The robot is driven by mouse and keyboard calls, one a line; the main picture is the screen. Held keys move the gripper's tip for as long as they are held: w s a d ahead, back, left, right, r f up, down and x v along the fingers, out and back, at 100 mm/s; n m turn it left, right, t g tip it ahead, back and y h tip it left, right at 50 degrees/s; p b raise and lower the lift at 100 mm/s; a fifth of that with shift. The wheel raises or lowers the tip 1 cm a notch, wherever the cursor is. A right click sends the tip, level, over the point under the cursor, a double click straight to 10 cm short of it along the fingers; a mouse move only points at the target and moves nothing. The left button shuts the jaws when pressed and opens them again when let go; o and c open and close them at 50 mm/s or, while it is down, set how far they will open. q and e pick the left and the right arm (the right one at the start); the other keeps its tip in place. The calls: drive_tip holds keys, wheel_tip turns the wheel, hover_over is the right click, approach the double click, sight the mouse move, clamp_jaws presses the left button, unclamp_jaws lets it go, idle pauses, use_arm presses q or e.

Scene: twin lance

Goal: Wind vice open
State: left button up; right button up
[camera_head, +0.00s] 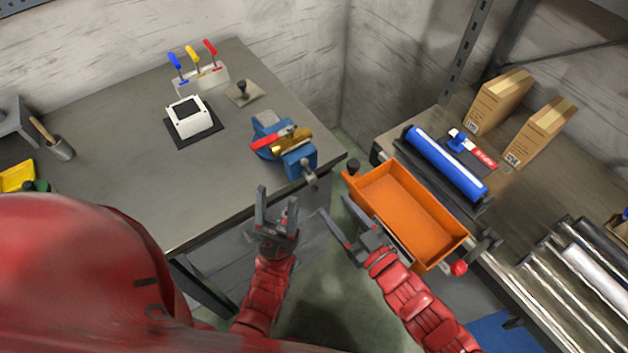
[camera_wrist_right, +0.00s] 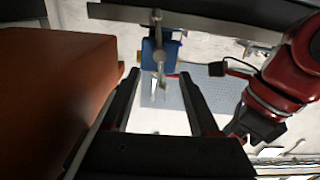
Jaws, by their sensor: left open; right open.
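A blue vice (camera_head: 300,157) is mounted at the right front corner of the grey workbench. A brass-coloured piece (camera_head: 291,142) and a red piece (camera_head: 266,142) lie at its jaws. Its screw end and handle (camera_head: 309,174) face the bench's front edge. The vice also shows in the right wrist view (camera_wrist_right: 160,55), ahead of the fingers. My left gripper (camera_head: 276,208) is open and empty, in front of and below the vice. My right gripper (camera_head: 342,226) is open and empty, beside the orange bin and apart from the vice. The jaw gap is hard to judge.
An orange bin (camera_head: 358,190) stands close to the right of my right gripper. A blue roller (camera_head: 447,163), boxes (camera_head: 499,101) and metal rolls (camera_head: 565,283) are on the right bench. A tool rack (camera_head: 203,80) and white device (camera_head: 189,117) stand on the left bench (camera_head: 130,190).

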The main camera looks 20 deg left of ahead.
sight(313, 181)
drive_tip(key=x, duration=0.9)
drive_tip(key=shift+a+r+p, duration=0.1)
drive_tip(key=shift+p, duration=0.2)
drive_tip(key=shift+w+a, duration=0.25)
drive_tip(key=shift+c, duration=0.4)
clamp_jaws()
